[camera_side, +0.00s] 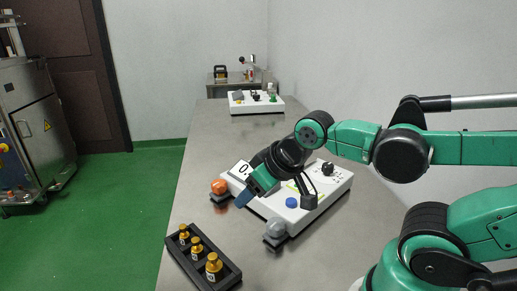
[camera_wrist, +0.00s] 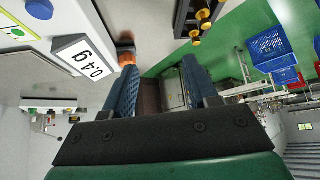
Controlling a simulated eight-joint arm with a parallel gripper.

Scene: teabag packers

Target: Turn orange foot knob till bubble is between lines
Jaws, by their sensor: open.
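The orange foot knob (camera_side: 219,187) is at the far left corner of a white balance-like device (camera_side: 262,207). It also shows in the wrist view (camera_wrist: 127,57), left of the gap between my fingers. My gripper (camera_side: 245,197) is open and empty, right of the knob in the side view and apart from it. In the wrist view its blue fingers (camera_wrist: 160,72) are spread. A yellow-green strip (camera_side: 294,186) on the device is partly behind my wrist. A green patch shows at the upper left in the wrist view (camera_wrist: 14,32). I cannot make out a bubble or lines.
A grey foot knob (camera_side: 275,232) is at the device's near corner. A display (camera_side: 241,170) stands beside the orange knob. A black rack with gold weights (camera_side: 205,259) lies at the table's front left. Another white device (camera_side: 256,103) is farther back; bare table lies between.

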